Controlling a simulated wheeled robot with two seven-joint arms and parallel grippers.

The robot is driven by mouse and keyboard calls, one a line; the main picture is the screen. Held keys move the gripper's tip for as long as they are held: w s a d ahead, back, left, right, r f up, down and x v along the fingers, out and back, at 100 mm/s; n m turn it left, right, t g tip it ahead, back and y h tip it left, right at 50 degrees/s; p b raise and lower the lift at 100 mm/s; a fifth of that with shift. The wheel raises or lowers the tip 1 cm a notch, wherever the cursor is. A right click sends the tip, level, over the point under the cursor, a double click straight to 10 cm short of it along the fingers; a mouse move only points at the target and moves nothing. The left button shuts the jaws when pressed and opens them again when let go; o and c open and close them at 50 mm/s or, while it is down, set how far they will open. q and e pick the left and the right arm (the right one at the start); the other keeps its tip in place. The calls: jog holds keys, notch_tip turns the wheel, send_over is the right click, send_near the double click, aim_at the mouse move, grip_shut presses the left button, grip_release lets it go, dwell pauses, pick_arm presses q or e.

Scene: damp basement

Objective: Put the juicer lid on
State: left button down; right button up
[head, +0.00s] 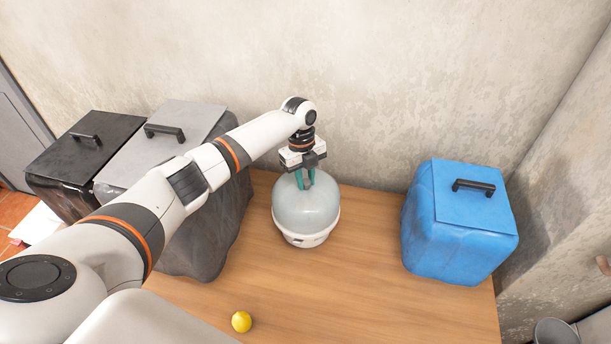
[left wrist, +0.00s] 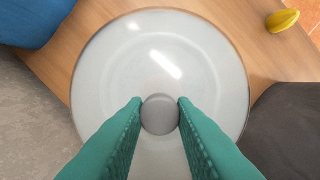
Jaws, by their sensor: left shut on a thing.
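The juicer (head: 302,239) has a white base and stands upright on the wooden table near the wall. Its clear domed lid (head: 306,207) is at the top of the base; I cannot tell whether it is fully seated. My left gripper (head: 306,184) points down over the lid and is shut on its knob. In the left wrist view, the green fingers of the left gripper (left wrist: 160,115) hold the round grey knob (left wrist: 160,114) from both sides, with the round lid (left wrist: 110,70) beneath. My right gripper is not in view.
A blue lidded bin (head: 455,240) stands to the right on the table (head: 345,300). A grey lidded bin (head: 210,240) and a black lidded bin (head: 70,150) are at left. A yellow lemon (head: 241,321) lies near the front. The table's middle right is clear.

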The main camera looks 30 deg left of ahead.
pick_arm(q)
jog(key=shift+f, duration=0.45)
dwell(0.4)
jog(key=c, duration=1.1)
grip_release()
